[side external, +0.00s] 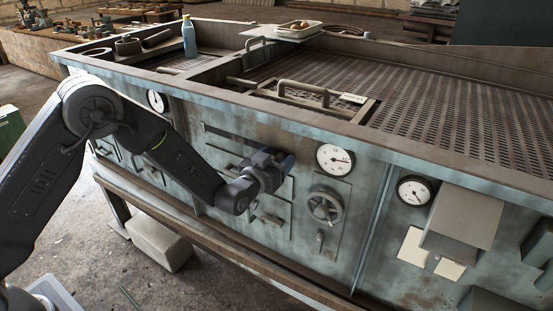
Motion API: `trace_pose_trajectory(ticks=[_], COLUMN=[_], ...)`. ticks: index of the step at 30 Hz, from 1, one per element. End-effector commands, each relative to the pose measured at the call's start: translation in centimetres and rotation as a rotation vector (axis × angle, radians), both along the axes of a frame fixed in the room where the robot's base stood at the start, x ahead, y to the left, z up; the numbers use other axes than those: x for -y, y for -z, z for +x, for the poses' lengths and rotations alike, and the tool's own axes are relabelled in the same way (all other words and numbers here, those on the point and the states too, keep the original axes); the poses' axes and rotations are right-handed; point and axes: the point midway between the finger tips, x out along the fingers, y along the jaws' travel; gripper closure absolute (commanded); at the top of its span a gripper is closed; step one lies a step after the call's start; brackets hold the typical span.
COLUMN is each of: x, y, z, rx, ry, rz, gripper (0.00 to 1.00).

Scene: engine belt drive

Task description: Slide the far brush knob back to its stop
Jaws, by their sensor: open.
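My gripper (284,168) is at the front panel (370,215) of a weathered blue-grey machine, left of a round gauge. It is open, but its fingertips are dark and small, and I cannot see anything between them. Dark horizontal slots (226,135) run along the panel behind and beside my gripper. A small lever-like fitting (268,219) sits below my gripper. I cannot tell which fitting is the far brush knob; my gripper and wrist hide part of the slots. I cannot tell whether the gripper touches the panel.
A white gauge (335,159) and a handwheel (324,205) are close to the right of my gripper. A grey box (463,219) juts out further right. A blue bottle (189,37) and white tray (281,31) stand on top. A pale block (159,244) lies on the floor.

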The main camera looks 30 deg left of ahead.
Motion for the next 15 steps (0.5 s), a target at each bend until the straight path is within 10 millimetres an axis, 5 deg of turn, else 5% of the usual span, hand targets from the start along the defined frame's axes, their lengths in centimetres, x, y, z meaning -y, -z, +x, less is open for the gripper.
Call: trace_pose_trajectory(ticks=[8,15], x=[0.00,0.00], y=[0.01,0.00], z=[0.13,0.12], rx=[-0.001,0.000], ry=[0.000,0.000], rz=[0.000,0.000], gripper=[0.37,0.59])
